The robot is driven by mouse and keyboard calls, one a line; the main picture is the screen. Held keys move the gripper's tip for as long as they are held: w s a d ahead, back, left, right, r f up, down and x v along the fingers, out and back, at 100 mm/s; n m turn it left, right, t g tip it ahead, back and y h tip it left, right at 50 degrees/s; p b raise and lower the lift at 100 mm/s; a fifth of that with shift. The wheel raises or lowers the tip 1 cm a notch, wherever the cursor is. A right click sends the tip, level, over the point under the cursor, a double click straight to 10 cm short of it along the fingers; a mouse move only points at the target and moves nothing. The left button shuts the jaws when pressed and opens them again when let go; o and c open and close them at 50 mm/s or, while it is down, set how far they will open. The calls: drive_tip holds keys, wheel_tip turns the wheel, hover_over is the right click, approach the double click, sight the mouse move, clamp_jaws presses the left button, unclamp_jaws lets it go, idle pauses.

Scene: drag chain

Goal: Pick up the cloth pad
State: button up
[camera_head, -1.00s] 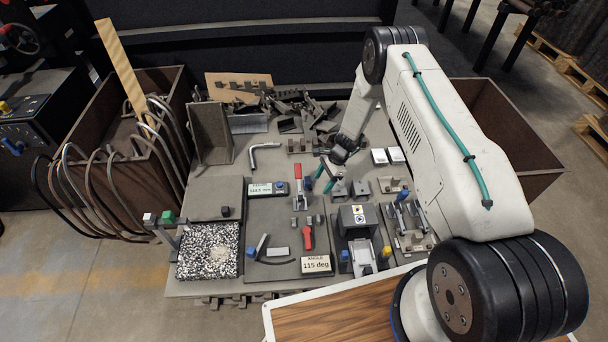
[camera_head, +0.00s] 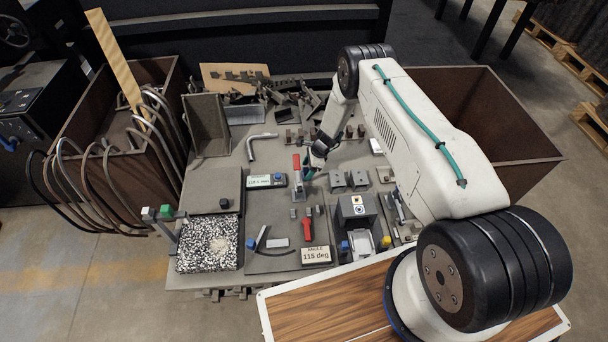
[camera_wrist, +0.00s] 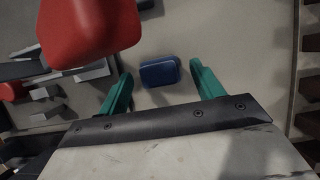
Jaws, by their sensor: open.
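The likely cloth pad is a small dark blue, rounded pad (camera_wrist: 160,71) on the grey surface in the wrist view. My gripper (camera_wrist: 161,78) is open, with one teal finger to each side of the pad. Neither finger appears to touch it, and I cannot tell the height gap. In the head view my gripper (camera_head: 312,165) is over the middle of the table, just right of the upright red clamp handle (camera_head: 296,164). The pad is hidden or too small to make out there.
The red handle also looms close to my left finger in the wrist view (camera_wrist: 88,25). A dark fixture block (camera_head: 357,207) and grey blocks (camera_head: 347,179) stand to the right. A speckled black-and-white slab (camera_head: 207,243) lies at the table's front left.

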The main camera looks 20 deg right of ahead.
sight(307, 170)
drive_tip(key=c, duration=1.1)
drive_tip(key=shift+o, duration=0.2)
wheel_tip(307, 170, up, 18)
